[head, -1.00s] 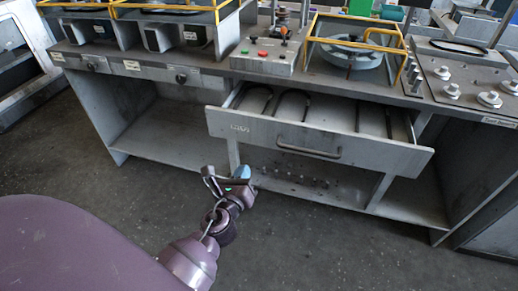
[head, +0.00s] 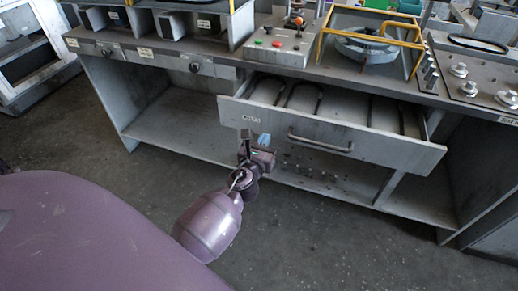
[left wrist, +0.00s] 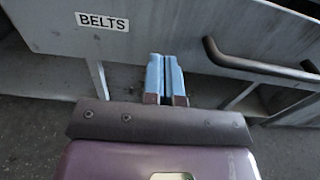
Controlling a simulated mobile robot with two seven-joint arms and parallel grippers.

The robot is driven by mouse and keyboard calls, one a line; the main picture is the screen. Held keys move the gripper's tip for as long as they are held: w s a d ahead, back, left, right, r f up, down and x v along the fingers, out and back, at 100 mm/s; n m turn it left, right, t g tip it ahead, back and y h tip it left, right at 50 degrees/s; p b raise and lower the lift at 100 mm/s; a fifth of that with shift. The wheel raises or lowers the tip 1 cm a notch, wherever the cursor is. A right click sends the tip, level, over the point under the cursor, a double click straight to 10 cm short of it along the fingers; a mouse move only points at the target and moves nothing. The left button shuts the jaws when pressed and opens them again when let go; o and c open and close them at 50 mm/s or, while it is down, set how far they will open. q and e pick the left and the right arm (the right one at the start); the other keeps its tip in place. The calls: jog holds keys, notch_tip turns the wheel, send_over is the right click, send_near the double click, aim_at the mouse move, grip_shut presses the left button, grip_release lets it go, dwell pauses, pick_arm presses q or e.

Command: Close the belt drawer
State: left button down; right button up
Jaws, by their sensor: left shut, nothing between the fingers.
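The belt drawer (head: 380,143) is a grey metal drawer pulled out of the workbench, with dark belts (head: 302,97) lying inside. Its front has a bar handle (head: 320,142) and a label; the label reads BELTS (left wrist: 102,21) in the left wrist view. My left gripper (head: 254,137) is in front of the left part of the drawer front, near its lower edge. In the left wrist view its blue fingertips (left wrist: 166,75) are together and empty, left of the handle. I cannot tell whether they touch the drawer. My right gripper is not in view.
The workbench top (head: 230,68) carries a control box (head: 281,44) with coloured buttons, a yellow frame (head: 372,35) around a round housing, and a plate with knobs (head: 480,80). An open shelf (head: 180,125) lies below. The floor in front is clear.

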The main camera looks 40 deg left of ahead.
aim_at(272, 125)
pick_arm(q)
jog(key=x, duration=0.3)
jog(key=shift+w+a, duration=0.1)
jog(key=shift+w, duration=0.2)
jog(key=shift+w+a, duration=0.2)
jog(key=shift+w, duration=0.45)
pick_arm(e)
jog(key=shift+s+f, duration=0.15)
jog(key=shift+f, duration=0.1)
